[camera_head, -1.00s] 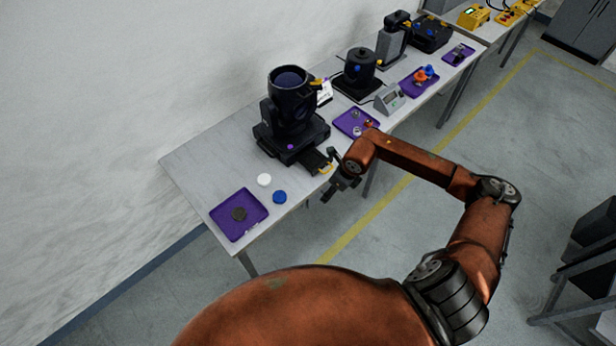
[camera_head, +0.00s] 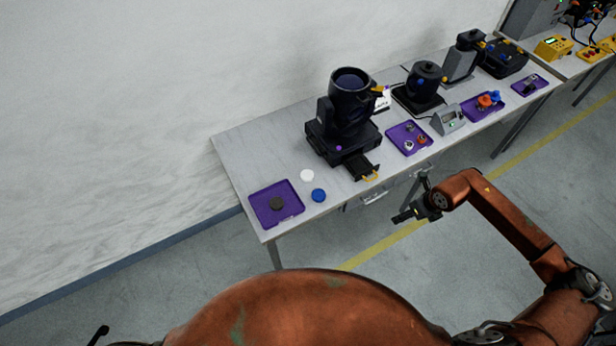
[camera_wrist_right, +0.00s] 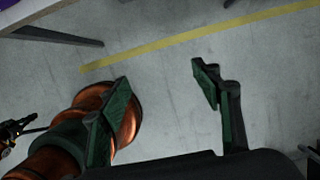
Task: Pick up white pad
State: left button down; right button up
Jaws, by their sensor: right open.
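The white pad (camera_head: 307,176) is a small round disc lying flat on the grey table (camera_head: 240,150), in the head view. It lies between the purple tray at the left and the black moving-head lamp. My right gripper (camera_head: 412,199) is open and empty, off the table's front edge, to the right of and apart from the pad. In the right wrist view its two fingers (camera_wrist_right: 160,85) are spread over bare floor, and the pad is not in that view. A dark tip at the lower left (camera_head: 100,333) seems to be part of my left gripper; its jaws cannot be made out.
A blue pad (camera_head: 319,195) lies just in front of the white one. The purple tray (camera_head: 262,213) holds a dark disc (camera_head: 277,204). The black lamp (camera_head: 345,115) has a drawer-like part (camera_head: 362,168) jutting forward. Another purple tray (camera_head: 399,134) stands farther right.

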pick_arm(q)
jog(key=shift+w+a, duration=0.1)
jog(key=shift+w, duration=0.2)
